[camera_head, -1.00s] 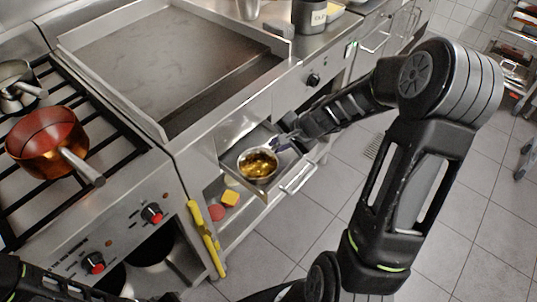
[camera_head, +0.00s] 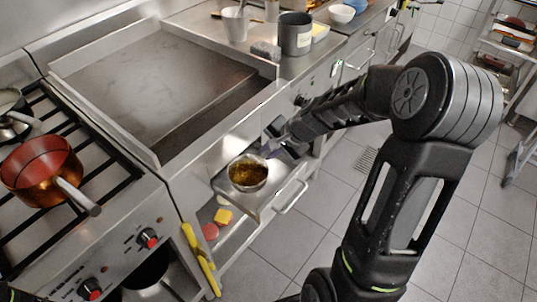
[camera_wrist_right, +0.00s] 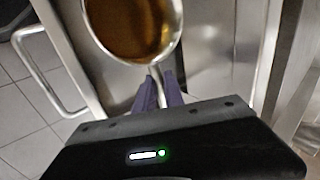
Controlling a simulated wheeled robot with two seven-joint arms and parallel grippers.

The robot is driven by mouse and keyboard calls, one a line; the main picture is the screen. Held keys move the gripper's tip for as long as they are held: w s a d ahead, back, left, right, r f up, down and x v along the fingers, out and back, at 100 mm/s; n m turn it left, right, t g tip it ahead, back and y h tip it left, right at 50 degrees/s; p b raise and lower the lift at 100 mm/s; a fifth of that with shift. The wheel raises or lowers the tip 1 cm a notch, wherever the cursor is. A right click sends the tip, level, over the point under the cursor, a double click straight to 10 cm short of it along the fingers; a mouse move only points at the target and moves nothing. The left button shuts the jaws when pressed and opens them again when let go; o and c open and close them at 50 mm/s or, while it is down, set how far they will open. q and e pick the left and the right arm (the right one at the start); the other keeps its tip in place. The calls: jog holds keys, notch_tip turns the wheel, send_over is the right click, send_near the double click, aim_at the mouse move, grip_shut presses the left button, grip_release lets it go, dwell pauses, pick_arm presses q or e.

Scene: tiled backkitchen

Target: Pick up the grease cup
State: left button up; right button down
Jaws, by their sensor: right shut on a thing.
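The grease cup (camera_head: 248,173) is a small round metal cup with brown-gold grease in it. It is above the open drawer (camera_head: 278,197) below the griddle. My right gripper (camera_head: 272,148) is shut on the cup's handle, at the cup's upper right. In the right wrist view the cup (camera_wrist_right: 133,28) is at the top, and its handle (camera_wrist_right: 157,83) runs down between the fingers (camera_wrist_right: 158,95). The cup looks roughly level; I cannot tell how far it is above the drawer floor. My left gripper is not in view.
The flat griddle (camera_head: 160,80) is behind the drawer. A copper pan (camera_head: 42,172) stands on the stove at left. A yellow-handled tool (camera_head: 200,260) hangs at the front. Yellow and red items (camera_head: 224,216) lie on the shelf below.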

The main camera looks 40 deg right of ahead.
jog(key=shift+r+p, duration=0.5)
jog(key=shift+r, duration=1.5)
